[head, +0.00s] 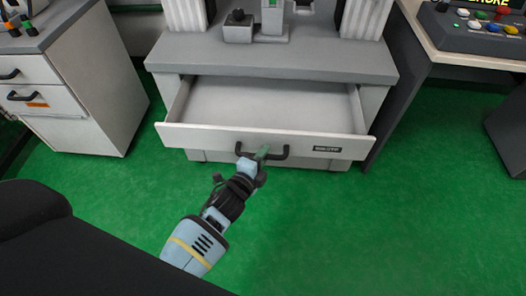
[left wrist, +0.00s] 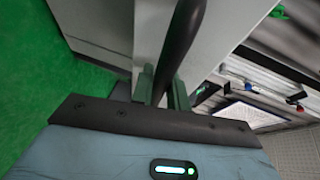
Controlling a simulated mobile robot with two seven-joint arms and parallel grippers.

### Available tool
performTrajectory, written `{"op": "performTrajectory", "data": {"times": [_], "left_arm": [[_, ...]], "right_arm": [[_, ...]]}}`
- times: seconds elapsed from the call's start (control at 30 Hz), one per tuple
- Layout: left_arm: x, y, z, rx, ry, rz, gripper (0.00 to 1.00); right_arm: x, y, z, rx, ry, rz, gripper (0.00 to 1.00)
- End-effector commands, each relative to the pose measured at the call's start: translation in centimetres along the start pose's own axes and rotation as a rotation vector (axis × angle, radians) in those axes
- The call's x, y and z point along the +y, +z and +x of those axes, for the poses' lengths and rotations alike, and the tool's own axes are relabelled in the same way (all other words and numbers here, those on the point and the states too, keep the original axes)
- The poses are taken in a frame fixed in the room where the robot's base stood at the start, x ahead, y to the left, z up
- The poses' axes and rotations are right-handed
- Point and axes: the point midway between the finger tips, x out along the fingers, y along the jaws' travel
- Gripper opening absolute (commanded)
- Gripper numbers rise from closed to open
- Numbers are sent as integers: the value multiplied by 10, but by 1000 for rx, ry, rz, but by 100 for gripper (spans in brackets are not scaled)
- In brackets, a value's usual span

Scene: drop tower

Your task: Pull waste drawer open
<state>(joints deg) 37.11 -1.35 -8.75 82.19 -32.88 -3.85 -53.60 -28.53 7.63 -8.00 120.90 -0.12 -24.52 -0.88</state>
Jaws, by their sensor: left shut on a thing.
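The waste drawer (head: 195,137) under the grey counter is pulled out, with its empty inside showing in the head view. Its dark bar handle (head: 279,154) is on the middle of the white front, left of a small black label (head: 327,149). In the left wrist view the dark handle (left wrist: 182,45) runs between the green fingers of the gripper (left wrist: 163,88). The label's text is too small to read surely. My right gripper is not in view.
A grey counter (head: 270,62) with devices stands above the drawer. A white cabinet (head: 75,90) with drawers is at left. A desk (head: 465,55) with a button panel (head: 480,28) is at right. The green floor (head: 340,230) in front is clear.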

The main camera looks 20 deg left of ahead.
Motion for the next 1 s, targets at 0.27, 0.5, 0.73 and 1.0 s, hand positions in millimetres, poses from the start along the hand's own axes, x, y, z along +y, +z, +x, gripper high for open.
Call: {"op": "performTrajectory", "data": {"times": [0.27, 0.5, 0.73, 1.0], "left_arm": [[0, 0, 0, -1, -1, 0, 0], [0, 0, 0, -1, -1, 0, 36], [0, 0, 0, 0, -1, 0, 38], [-1, 0, -18, 0, 0, 0, 38]], "right_arm": [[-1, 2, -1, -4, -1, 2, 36], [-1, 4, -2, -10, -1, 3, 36], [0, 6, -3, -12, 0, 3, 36], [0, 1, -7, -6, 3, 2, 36]]}}
